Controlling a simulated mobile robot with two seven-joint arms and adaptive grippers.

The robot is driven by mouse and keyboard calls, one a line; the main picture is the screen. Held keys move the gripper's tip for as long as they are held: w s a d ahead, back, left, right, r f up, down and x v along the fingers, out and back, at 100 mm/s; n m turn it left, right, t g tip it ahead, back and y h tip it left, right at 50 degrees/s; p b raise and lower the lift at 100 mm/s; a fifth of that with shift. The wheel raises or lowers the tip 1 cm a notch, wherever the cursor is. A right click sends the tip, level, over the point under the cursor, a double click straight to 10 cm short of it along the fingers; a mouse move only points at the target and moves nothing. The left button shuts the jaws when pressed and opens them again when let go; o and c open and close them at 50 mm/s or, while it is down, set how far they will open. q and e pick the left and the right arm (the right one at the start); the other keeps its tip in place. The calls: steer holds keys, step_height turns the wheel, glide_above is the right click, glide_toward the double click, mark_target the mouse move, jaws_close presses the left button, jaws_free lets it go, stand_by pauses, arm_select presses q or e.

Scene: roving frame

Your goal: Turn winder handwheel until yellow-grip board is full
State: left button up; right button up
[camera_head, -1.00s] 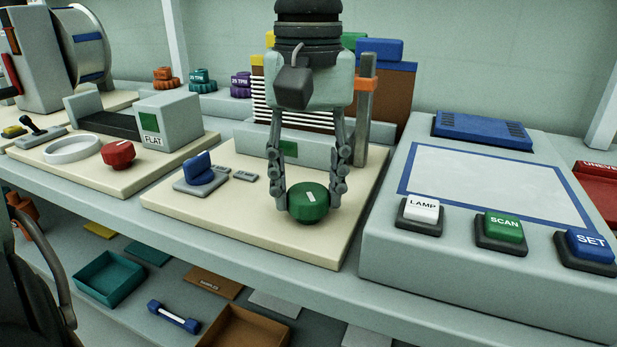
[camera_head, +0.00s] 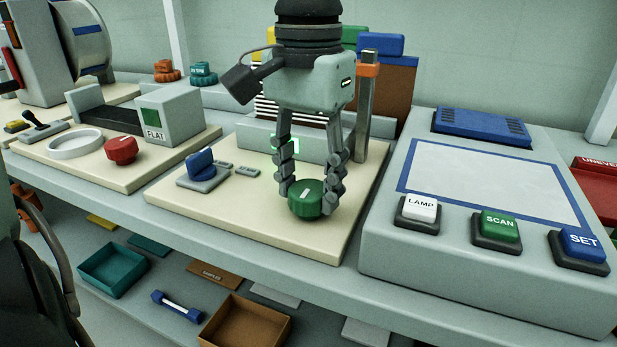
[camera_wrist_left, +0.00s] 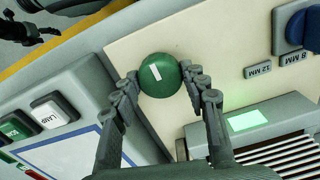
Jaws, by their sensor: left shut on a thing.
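The winder's green handwheel (camera_head: 306,200), a round knob with a white mark, sits at the front of a cream base plate (camera_head: 235,222). My left gripper (camera_head: 308,196) points down and is shut on it, one finger on each side; the left wrist view also shows the green handwheel (camera_wrist_left: 160,75) between the fingertips. A small green window (camera_wrist_left: 247,120) is lit on the grey housing behind. White-striped winding shows behind the gripper. A yellow grip (camera_head: 271,36) peeks out at the upper left; its board is mostly hidden, so how full it is cannot be told.
A blue selector (camera_head: 200,164) stands left of the handwheel, near small 8 MM and 12 MM labels. A grey post with an orange band (camera_head: 369,70) is close on the gripper's right. A grey console (camera_head: 480,190) with LAMP, SCAN and SET buttons lies farther right.

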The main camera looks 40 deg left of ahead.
mark_target(308, 189)
stand_by(0.4)
arm_select(q)
steer(key=o, duration=1.2)
steer(key=shift+c, duration=0.2)
step_height(308, 189, up, 12)
